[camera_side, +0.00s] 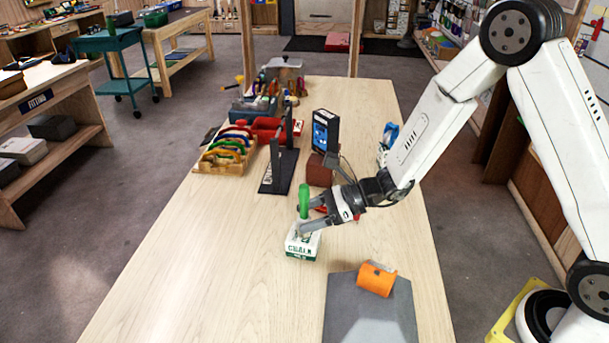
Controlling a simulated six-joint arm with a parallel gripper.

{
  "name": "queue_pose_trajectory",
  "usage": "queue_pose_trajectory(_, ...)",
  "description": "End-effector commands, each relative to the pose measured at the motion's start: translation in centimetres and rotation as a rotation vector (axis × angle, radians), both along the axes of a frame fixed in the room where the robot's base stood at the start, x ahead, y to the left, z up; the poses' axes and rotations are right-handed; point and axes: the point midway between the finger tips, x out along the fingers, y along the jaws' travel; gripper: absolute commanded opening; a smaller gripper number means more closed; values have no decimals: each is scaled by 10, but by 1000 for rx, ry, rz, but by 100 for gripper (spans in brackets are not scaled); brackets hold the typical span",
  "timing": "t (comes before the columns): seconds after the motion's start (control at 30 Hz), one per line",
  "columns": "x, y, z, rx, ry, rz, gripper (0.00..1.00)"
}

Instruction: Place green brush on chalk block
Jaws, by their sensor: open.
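The chalk block (303,248), white with green lettering, sits on the wooden table near the middle of the view. The green brush (304,200) stands upright over its top and appears to rest on it, though a gripper finger hides part of the contact. My gripper (306,222) reaches in from the right, low over the block. Its jaws are open around the brush's lower part. Whether a finger touches the brush or the block cannot be told.
A grey board (370,312) with an orange roll (376,279) lies at the front right. A dark stand (281,165), a rack of colored carabiners (226,152) and a boxed device on a brown block (320,170) stand behind. The table's front left is clear.

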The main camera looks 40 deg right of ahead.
Motion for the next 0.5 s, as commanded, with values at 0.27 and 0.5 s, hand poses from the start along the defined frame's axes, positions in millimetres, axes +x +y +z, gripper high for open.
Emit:
queue_pose_trajectory(0.27, -21, -37, 18, 0, -1, -4, 75)
queue_pose_trajectory(0.5, -36, -61, 30, 0, -1, -3, 75)
